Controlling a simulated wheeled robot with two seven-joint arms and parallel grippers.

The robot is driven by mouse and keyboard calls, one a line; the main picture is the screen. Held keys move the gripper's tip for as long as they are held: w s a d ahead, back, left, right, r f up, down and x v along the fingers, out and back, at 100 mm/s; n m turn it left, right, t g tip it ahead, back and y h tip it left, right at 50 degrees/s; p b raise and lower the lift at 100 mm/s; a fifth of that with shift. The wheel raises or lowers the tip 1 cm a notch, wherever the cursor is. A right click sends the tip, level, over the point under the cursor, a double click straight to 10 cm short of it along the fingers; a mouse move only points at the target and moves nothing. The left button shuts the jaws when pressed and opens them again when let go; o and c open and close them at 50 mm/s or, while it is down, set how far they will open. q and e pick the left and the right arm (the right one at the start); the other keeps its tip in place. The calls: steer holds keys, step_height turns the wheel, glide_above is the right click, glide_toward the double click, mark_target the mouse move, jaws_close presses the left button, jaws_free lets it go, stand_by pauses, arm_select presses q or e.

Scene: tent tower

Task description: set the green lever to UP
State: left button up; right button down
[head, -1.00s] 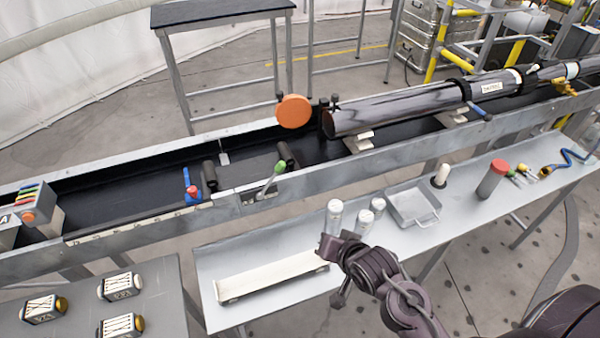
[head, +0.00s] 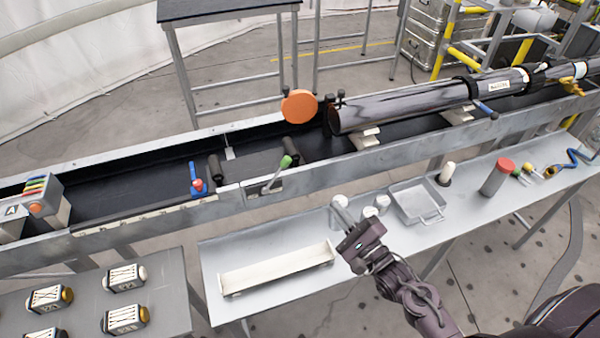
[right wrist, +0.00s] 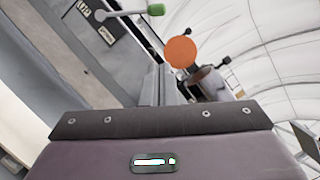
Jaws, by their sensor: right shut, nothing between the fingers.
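The green lever (head: 286,161) is on the near wall of the long grey trough. In the head view its green knob stands at the upper right end of a thin grey arm, which slants up from its plate. In the right wrist view the green knob (right wrist: 156,9) is at the top, with a plate marked UP to its left. My right gripper (head: 341,204) is shut and empty, right of and nearer than the lever, above the grey shelf and apart from the lever. My left gripper is not in view.
A blue lever with a red knob (head: 198,185) is on the trough wall to the left. An orange disc (head: 299,106) and a dark tube (head: 400,108) are behind. White jars and a tray (head: 418,203) are on the shelf near my right gripper. A cream trough (head: 277,270) lies left.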

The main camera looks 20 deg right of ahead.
mark_target(277, 175)
steer(key=s+a+r+p+x, duration=0.1)
steer(key=p+x, duration=0.3)
steer(key=x, duration=0.9)
steer(key=shift+a+r, duration=0.25)
steer(key=shift+a, duration=0.4)
